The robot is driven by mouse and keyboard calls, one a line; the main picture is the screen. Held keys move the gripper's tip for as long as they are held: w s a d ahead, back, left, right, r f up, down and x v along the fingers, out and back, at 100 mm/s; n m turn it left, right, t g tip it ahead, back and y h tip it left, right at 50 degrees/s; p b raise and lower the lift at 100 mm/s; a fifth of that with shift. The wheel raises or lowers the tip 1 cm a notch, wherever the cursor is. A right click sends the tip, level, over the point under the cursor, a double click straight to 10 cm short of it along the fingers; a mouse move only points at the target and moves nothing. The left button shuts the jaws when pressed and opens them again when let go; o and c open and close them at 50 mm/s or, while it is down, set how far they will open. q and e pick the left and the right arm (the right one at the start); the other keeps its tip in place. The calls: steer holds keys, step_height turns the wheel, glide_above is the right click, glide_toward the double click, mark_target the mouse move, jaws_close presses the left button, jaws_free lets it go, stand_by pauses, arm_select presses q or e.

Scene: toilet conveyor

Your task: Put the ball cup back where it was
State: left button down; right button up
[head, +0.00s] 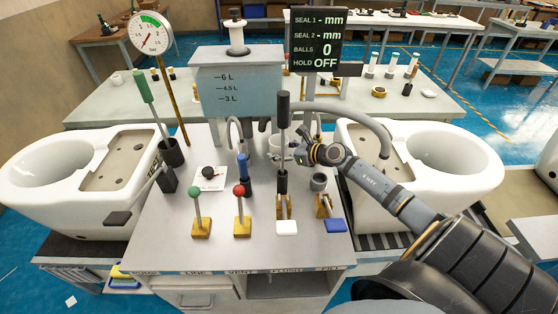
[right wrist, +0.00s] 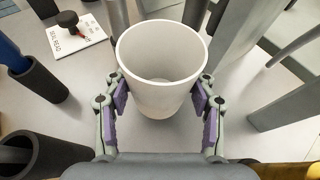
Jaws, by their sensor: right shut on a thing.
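The ball cup is a white, slightly tapered cup that shows large in the right wrist view (right wrist: 162,92). It is upright, and its inside looks empty. My right gripper (right wrist: 162,98) is shut on it, with one purple-padded finger on each side of its wall. In the head view the cup (head: 276,146) is partly hidden by a black-gripped lever, near the back of the grey bench. My right gripper (head: 302,153) reaches it there from the right. Whether its base touches the bench I cannot tell. My left gripper is not in view.
Levers with green (head: 195,193), red (head: 239,190) and black (head: 283,104) grips stand around the bench. A grey curved pipe (head: 365,122) arches over my right gripper. A blue-grey tank (head: 240,90) stands behind. White toilets flank the bench. The sign (head: 317,40) reads balls 0, hold off.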

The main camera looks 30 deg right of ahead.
steer(key=shift+w+a+f, duration=0.1)
steer(key=shift+w+f, duration=0.05)
steer(key=shift+f, duration=0.05)
step_height(320, 180, down, 3)
steer(key=shift+w+f, duration=0.1)
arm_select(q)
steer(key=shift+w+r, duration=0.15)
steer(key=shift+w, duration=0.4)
arm_select(e)
steer(key=shift+f, duration=0.25)
steer(key=o, duration=1.2)
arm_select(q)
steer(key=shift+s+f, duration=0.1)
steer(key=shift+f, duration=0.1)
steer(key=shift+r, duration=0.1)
arm_select(e)
steer(key=shift+r, duration=0.15)
